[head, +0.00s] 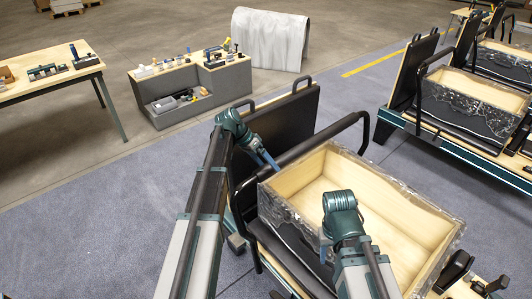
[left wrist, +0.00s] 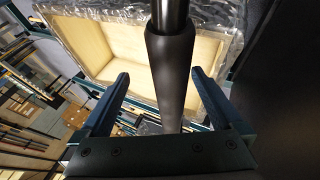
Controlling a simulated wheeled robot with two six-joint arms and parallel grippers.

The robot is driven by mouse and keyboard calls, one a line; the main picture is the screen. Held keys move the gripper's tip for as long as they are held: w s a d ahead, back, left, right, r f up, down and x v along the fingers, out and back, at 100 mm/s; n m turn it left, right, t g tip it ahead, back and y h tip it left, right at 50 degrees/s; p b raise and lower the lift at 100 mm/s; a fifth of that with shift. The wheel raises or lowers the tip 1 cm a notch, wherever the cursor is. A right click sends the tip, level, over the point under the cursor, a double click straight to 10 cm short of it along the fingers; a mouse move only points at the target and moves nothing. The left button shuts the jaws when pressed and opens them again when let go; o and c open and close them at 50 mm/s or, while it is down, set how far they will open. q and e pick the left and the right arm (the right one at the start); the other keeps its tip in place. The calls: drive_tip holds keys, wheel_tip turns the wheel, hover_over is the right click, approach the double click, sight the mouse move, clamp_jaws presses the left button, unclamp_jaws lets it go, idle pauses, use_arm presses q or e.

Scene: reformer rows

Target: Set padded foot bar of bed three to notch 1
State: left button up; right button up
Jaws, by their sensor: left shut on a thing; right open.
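The padded foot bar (head: 312,140) of the nearest bed is a black bar with a thick dark sleeve, raised across the bed beside an open wooden box. My left gripper (head: 266,160) reaches it near its left part. In the left wrist view the bar (left wrist: 172,62) runs between the two blue fingers of my left gripper (left wrist: 160,78), which is shut on it. The notches are not clear in either view. My right gripper (head: 326,246) is open, low over the near side of the box, with its fingers mostly hidden behind its wrist.
The plastic-wrapped wooden box (head: 296,176) fills the bed beside the bar. A dark upright panel (head: 285,122) stands behind the bar. Another bed with a box (head: 468,105) is at the right. A grey bench (head: 190,78) with small items and a wooden table (head: 50,85) stand at the back left.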

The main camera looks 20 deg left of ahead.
use_arm(q)
drive_tip(key=shift+s+d+r, duration=0.1)
drive_tip(key=shift+s+d, duration=0.05)
drive_tip(key=shift+s, duration=0.35)
drive_tip(key=shift+s+d, duration=0.15)
drive_tip(key=shift+s, duration=0.3)
drive_tip(key=shift+r, duration=0.1)
drive_tip(key=p+v, duration=1.3)
drive_tip(key=v, duration=0.2)
drive_tip(key=shift+s+d+r+p, duration=0.2)
drive_tip(key=shift+s+r+p, duration=0.2)
drive_tip(key=shift+r, duration=0.15)
